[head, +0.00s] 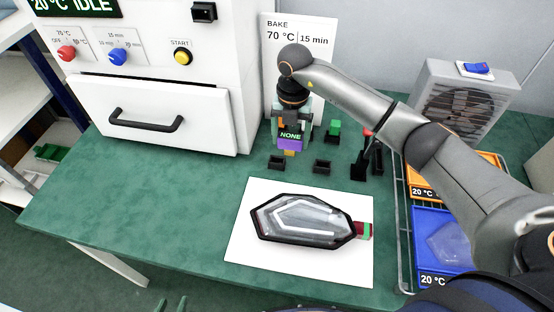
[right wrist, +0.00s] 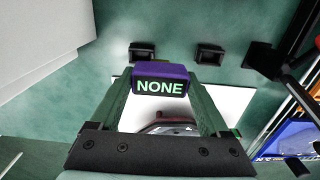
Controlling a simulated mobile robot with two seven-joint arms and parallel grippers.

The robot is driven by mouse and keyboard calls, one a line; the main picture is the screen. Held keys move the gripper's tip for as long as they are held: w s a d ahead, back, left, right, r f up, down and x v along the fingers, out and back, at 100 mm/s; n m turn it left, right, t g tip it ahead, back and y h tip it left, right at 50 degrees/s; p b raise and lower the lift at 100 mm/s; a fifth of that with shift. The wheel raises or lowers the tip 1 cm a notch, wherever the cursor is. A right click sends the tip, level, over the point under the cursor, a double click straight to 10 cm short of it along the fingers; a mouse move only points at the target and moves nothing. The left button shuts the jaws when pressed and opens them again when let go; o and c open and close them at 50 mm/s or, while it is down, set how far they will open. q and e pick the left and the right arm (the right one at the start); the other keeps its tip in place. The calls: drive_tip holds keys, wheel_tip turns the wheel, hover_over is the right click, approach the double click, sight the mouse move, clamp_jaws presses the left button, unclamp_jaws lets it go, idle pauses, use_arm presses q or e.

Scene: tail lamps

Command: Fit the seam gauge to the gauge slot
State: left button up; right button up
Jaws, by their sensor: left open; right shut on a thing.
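The seam gauge (head: 291,145) is a purple block with a small dark display reading "NONE" and an orange-yellow piece below it. My right gripper (head: 292,128) is shut on it and holds it above the back of the green table. In the right wrist view the gauge (right wrist: 161,78) sits between the green fingers. Small black open holders stand below it, one at left (head: 277,162) and one to its right (head: 322,166); which is the gauge slot I cannot tell.
A black-rimmed tail lamp (head: 302,220) lies on a white mat (head: 247,258). A green piece (head: 334,127) stands in a holder behind. A white oven (head: 152,108), a grey fan (head: 468,95) and a rack with a blue tray (head: 425,220) flank the area. The table's left front is clear.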

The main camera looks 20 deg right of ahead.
drive_tip(key=a, duration=0.1)
drive_tip(key=w+a, duration=0.1)
drive_tip(key=a+b, duration=0.1)
drive_tip(key=shift+w, duration=0.25)
idle(1.0)
drive_tip(key=shift+f, duration=0.1)
drive_tip(key=shift+f+b, duration=0.7)
drive_tip(key=shift+f, duration=0.7)
drive_tip(key=shift+f, duration=0.1)
idle(0.6)
drive_tip(key=shift+f+b, duration=0.55)
drive_tip(key=shift+f, duration=0.4)
